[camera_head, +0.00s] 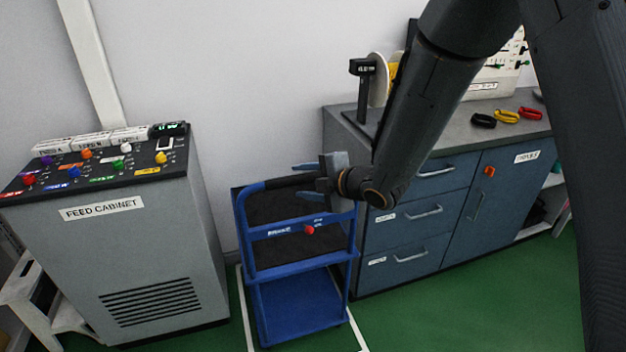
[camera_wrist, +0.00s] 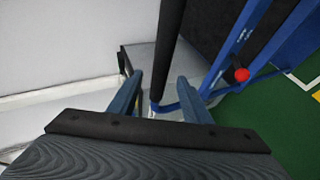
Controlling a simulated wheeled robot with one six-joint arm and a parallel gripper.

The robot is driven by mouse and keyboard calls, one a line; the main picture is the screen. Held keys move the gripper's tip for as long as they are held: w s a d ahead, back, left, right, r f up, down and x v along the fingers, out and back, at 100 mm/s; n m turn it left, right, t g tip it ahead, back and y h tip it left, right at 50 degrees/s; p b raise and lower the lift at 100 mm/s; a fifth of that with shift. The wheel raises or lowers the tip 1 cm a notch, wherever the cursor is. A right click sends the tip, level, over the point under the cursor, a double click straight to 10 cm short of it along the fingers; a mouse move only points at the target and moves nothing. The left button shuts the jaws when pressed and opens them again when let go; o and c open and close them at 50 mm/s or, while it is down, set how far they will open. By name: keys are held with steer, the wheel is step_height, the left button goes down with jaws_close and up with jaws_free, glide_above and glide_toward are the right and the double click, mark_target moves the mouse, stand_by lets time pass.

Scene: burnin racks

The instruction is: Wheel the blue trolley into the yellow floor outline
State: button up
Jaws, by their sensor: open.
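The blue trolley (camera_head: 300,306) stands between the grey feed cabinet and the blue drawer unit, with two shelves, a black handle bar (camera_head: 280,182) and a red knob (camera_head: 309,229). In the wrist view its blue frame (camera_wrist: 232,48) and black bar (camera_wrist: 170,45) show close up. My gripper (camera_head: 299,181) is open at the handle. In the wrist view the bar runs between my open fingers (camera_wrist: 160,78); I cannot tell whether they touch it. The yellow outline is not visible in the head view; a small yellow patch (camera_wrist: 316,96) shows at the wrist view's right edge.
White floor lines (camera_head: 355,331) lie around the trolley. The feed cabinet (camera_head: 150,250) stands close on the left, with a white stool-like frame (camera_head: 35,300) beside it. The drawer unit (camera_head: 415,220) stands close on the right. Green floor (camera_head: 470,310) is clear in front.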

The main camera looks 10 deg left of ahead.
steer(key=shift+x, duration=1.3)
steer(key=shift+c, duration=0.4)
jaws_close()
